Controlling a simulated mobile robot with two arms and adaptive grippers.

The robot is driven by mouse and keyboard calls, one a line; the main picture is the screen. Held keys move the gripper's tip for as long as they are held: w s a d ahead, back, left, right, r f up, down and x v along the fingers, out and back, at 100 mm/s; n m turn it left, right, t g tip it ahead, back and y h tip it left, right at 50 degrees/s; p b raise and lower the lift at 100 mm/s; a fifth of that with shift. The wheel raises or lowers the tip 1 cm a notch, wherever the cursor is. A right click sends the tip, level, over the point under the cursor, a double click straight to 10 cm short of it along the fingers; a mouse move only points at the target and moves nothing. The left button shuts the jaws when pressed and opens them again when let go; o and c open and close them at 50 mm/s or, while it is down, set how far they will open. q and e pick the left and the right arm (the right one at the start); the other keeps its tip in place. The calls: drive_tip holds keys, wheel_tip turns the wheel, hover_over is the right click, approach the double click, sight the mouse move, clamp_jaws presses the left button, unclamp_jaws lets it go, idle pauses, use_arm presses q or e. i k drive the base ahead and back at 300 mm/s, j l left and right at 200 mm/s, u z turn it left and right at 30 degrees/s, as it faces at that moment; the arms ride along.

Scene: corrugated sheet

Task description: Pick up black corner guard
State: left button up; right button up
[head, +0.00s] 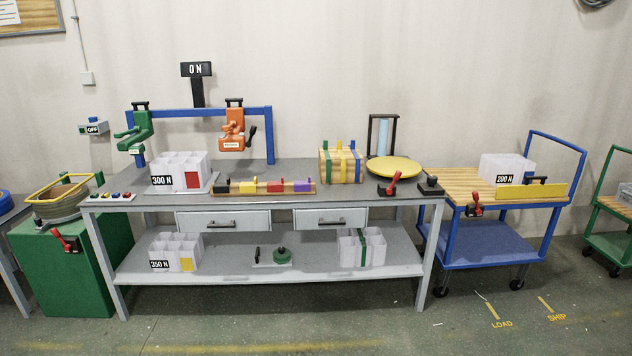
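A black block-like piece (222,188), which looks like the black corner guard, sits at the left end of a wooden strip on the grey workbench (300,170), near its front edge. A yellow piece (247,188), a red piece (275,187) and a purple piece (303,186) sit along the same strip to its right. Neither of my grippers is in view.
A white divided box labelled 300 N (178,171) stands left of the strip. A strapped wooden bundle (341,166) and a yellow round plate (393,167) stand right. Tool stand (200,113) rises behind. A blue cart (490,254) stands right of the bench.

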sight(217, 187)
drive_tip(key=i, duration=2.15)
